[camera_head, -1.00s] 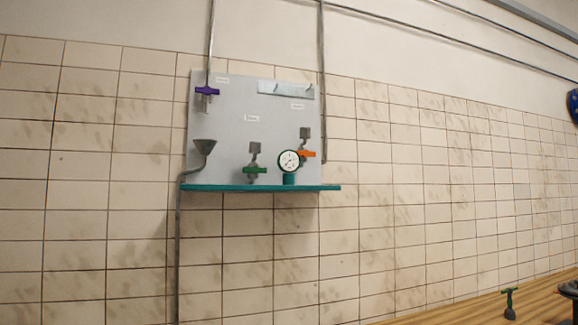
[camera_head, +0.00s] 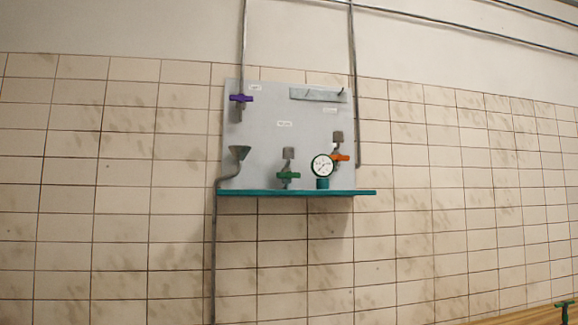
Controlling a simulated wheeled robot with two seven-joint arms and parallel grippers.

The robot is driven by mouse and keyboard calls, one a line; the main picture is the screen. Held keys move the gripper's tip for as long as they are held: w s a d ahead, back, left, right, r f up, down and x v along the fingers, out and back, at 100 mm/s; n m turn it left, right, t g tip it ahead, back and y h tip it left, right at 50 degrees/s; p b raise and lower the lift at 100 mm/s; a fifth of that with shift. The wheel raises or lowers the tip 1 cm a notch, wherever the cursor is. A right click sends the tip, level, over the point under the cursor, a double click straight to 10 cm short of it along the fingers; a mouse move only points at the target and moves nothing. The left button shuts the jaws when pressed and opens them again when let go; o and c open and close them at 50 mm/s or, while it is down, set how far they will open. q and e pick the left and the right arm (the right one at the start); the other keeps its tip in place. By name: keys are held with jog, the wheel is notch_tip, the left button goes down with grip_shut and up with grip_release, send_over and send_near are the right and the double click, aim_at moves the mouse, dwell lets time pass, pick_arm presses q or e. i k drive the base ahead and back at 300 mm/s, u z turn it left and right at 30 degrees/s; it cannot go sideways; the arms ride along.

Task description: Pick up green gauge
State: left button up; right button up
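The green gauge (camera_head: 322,166) has a round white dial with a dark green rim and a teal base. It stands upright on the right part of a narrow teal shelf (camera_head: 240,193) on the wall. A valve with an orange handle (camera_head: 339,157) is just behind it to the right, and a valve with a green handle (camera_head: 289,175) is to its left. Neither of my grippers shows in the head view.
A grey panel (camera_head: 262,135) backs the shelf, with a purple-handled valve (camera_head: 241,98), a funnel (camera_head: 240,153) and a hook rail (camera_head: 316,95). Pipes run up and down the tiled wall. A wooden surface (camera_head: 520,317) with a green-handled part (camera_head: 564,311) is at the lower right.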

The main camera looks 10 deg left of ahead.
aim_at(323, 165)
jog(key=k, duration=0.65)
jog(key=z, duration=0.6)
jog(key=i, duration=0.6)
jog(key=z, duration=0.9)
jog(key=i, duration=0.8)
jog(key=u, duration=0.45)
jog(key=i, duration=0.95)
jog(key=u, duration=0.7)
